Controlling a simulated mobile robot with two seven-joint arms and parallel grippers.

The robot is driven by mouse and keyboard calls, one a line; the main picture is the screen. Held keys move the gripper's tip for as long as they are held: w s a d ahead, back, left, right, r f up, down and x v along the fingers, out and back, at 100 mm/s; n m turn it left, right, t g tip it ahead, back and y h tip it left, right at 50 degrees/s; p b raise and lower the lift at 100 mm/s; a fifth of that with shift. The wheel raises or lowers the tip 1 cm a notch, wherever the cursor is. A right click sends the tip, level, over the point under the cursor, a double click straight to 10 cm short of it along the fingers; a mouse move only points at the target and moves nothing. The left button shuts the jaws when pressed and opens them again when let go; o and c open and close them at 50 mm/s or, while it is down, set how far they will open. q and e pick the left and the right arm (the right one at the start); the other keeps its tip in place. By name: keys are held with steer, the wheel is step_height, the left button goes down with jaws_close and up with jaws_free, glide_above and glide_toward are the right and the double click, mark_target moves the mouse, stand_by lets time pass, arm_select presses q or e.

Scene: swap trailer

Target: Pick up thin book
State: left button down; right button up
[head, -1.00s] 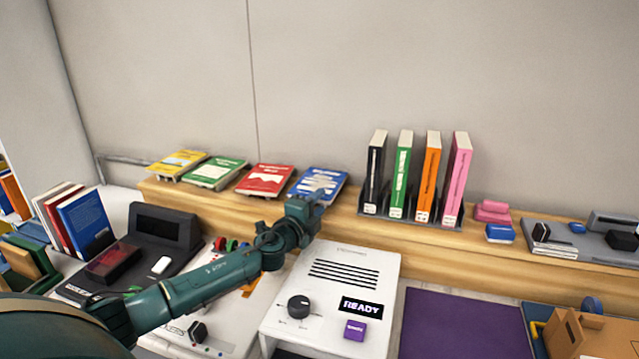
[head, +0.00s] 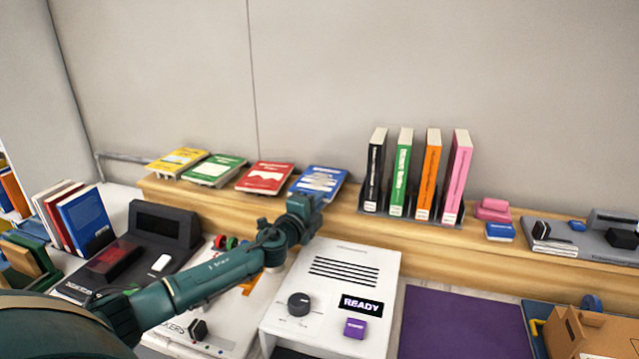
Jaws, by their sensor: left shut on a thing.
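Thin books lie flat and slightly propped on the wooden shelf in the head view: a yellow one (head: 178,162), a green one (head: 215,170), a red one (head: 265,177) and a blue one (head: 319,181). My left gripper (head: 307,203) is at the near edge of the blue book and appears shut on it. The fingertips are small and partly hidden, so the exact grip is unclear. The blue book still looks level with its neighbours. My right gripper is not in view.
Upright black, green, orange and pink books (head: 457,175) stand right of the blue book. A white machine with a READY display (head: 361,305) sits below the gripper. A purple mat (head: 465,325) is at lower right. The wall (head: 400,70) is close behind the shelf.

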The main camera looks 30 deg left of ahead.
arm_select(q)
steer(key=shift+r, duration=0.1)
steer(key=shift+s+r, duration=0.2)
steer(key=shift+r, duration=0.25)
step_height(320, 180, up, 7)
steer(key=p, duration=0.2)
steer(key=s+d+b, duration=0.2)
steer(key=s, duration=0.7)
steer(key=s+d+f+b, duration=0.1)
steer(key=s+d, duration=0.1)
steer(key=s, duration=0.8)
steer(key=shift+d+b, duration=0.3)
steer(key=shift+b, duration=0.1)
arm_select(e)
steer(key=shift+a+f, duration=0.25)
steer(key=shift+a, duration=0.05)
arm_select(q)
steer(key=shift+s, duration=0.1)
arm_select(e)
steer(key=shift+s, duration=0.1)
